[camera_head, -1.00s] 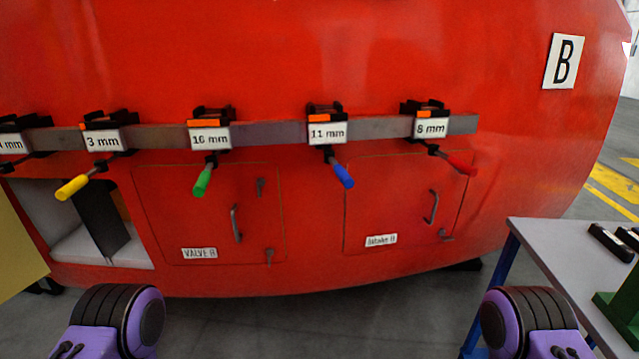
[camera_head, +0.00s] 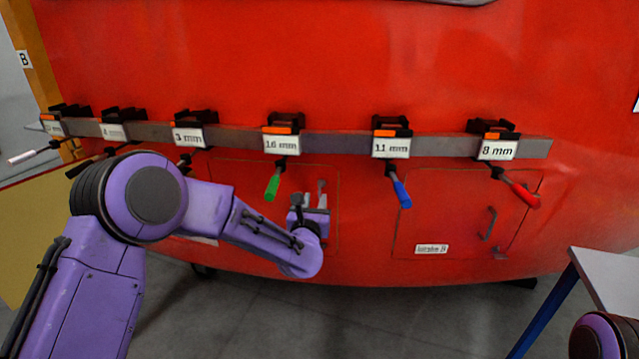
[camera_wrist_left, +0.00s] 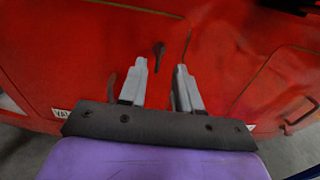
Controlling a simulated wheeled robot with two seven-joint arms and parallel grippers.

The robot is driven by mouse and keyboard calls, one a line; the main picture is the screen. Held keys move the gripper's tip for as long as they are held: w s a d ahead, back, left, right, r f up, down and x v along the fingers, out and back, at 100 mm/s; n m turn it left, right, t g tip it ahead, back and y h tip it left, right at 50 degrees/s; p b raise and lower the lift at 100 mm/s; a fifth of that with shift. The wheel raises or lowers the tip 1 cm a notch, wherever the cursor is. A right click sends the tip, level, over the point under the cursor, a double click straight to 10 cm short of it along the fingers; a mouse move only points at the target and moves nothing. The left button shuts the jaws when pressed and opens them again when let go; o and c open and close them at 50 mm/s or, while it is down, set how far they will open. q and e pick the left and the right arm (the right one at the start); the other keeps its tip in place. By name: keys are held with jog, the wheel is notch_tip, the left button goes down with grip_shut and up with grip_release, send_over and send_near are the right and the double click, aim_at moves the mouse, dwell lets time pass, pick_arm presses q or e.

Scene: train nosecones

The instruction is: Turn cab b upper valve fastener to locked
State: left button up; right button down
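The red valve B hatch (camera_head: 235,172) is partly covered by my left arm in the head view. Its upper fastener (camera_wrist_left: 158,52) is a small dark latch, seen in the left wrist view just beyond and between my fingertips; I cannot make out its exact setting. My left gripper (camera_head: 314,197) is in front of the hatch's right side. In the left wrist view the left gripper (camera_wrist_left: 161,75) shows two grey fingers spread apart with nothing between them. The hatch's handle (camera_wrist_left: 112,87) is partly hidden behind the left finger. The lower fastener is hidden. My right gripper is out of view.
A grey rail (camera_head: 335,143) with labelled clamps crosses above the hatch. A green handle (camera_head: 272,187) hangs close to my left gripper, a blue handle (camera_head: 402,194) farther right. The intake hatch (camera_head: 460,215) is at right. A table (camera_head: 610,275) stands at lower right.

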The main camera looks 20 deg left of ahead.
aim_at(319, 189)
pick_arm(q)
jog(key=w, duration=0.2)
jog(key=w+p, duration=0.1)
jog(key=w, duration=0.2)
jog(key=w+a+p, duration=0.1)
jog(key=w, duration=0.2)
jog(key=shift+w+a+f, duration=0.1)
jog(key=shift+w, duration=0.05)
grip_shut()
